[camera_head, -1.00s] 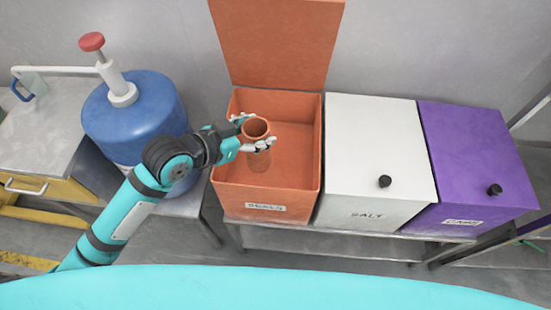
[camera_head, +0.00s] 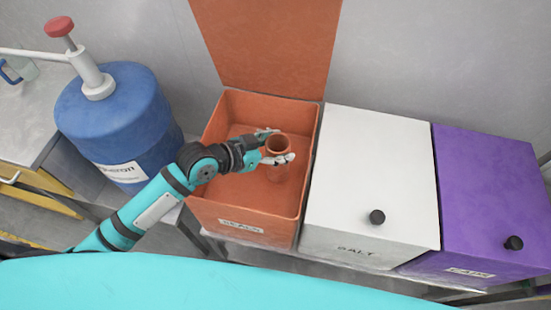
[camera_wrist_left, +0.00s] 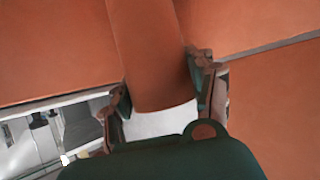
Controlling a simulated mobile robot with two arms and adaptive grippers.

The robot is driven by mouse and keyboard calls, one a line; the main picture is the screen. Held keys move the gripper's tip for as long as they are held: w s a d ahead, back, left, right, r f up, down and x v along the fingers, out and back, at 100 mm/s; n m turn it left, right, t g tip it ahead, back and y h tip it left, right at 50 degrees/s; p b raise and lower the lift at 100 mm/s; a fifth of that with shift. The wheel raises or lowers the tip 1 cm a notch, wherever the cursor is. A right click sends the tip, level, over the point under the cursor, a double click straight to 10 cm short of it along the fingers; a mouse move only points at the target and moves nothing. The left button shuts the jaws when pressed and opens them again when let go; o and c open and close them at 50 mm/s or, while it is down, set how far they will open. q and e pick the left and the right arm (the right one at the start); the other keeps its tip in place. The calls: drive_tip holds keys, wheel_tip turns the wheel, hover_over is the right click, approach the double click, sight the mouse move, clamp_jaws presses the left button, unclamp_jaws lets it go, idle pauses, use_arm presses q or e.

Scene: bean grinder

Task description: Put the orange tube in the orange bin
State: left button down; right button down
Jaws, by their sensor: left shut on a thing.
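The orange tube (camera_head: 276,164) stands roughly upright, with its open rim up, in my left gripper (camera_head: 276,147). The gripper is shut on the tube's upper part. Both are over the opening of the orange bin (camera_head: 204,208), whose lid (camera_head: 265,45) stands open at the back. I cannot tell whether the tube's lower end touches the bin floor. In the left wrist view the tube (camera_wrist_left: 150,50) runs between the two fingers, with orange bin surfaces around it. My right gripper is not in view.
A white bin (camera_head: 365,180) with a black knob stands right of the orange bin. A purple bin (camera_head: 490,190) stands beyond it. A blue drum (camera_head: 118,120) with a red-topped pump stands left of it, close to my left arm.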

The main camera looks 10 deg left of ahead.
use_arm(q)
drive_tip(key=shift+f, duration=2.2)
drive_tip(key=shift+d, duration=0.1)
drive_tip(key=shift+f+b, duration=0.2)
drive_tip(key=shift+b, duration=0.15)
drive_tip(key=shift+c, duration=2.2)
unclamp_jaws()
drive_tip(key=shift+r, duration=0.2)
drive_tip(key=v, duration=1.2)
